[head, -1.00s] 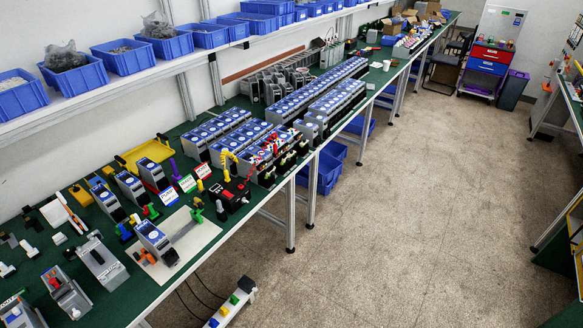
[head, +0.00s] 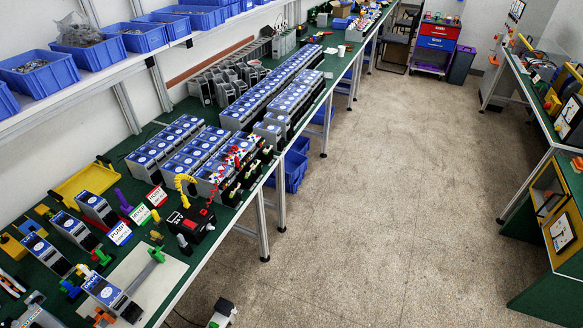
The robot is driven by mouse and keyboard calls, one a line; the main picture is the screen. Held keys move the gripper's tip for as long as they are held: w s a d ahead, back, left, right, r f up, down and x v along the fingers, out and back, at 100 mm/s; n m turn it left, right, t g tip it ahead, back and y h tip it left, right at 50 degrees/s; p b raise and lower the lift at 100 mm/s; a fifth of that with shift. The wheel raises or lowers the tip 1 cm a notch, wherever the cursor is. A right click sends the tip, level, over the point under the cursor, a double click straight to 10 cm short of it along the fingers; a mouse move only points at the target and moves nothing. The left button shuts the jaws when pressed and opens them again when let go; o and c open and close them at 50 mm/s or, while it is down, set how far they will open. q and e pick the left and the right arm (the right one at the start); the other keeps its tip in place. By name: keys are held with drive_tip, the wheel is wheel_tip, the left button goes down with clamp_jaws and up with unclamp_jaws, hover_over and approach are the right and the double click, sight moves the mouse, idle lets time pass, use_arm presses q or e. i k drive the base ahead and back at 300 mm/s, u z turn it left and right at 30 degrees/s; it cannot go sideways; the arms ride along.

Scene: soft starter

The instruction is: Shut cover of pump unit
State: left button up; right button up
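A blue sign that seems to read PUMP (head: 119,233) stands on the left bench, beside a green sign (head: 140,214) and a red sign (head: 157,196). Near it are several grey units with blue tops. One unit (head: 106,290) lies tilted on a pale board (head: 160,278) with a green-handled tool. Other units (head: 72,229) stand behind it. I cannot tell for sure which one is the pump unit or whether its cover is open. Neither of my grippers is in view.
The left bench (head: 228,215) carries rows of grey units (head: 265,95) and a black-and-red box (head: 192,220). A shelf above holds blue bins (head: 137,37). A right bench (head: 552,135) has a green-sided cabinet (head: 550,265). The floor between (head: 370,200) is clear, except a power strip (head: 222,312).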

sight(253, 171)
drive_tip(key=z, duration=0.15)
drive_tip(key=i, duration=0.7)
drive_tip(key=u, duration=0.5)
drive_tip(key=i, duration=0.6)
drive_tip(key=u, duration=0.5)
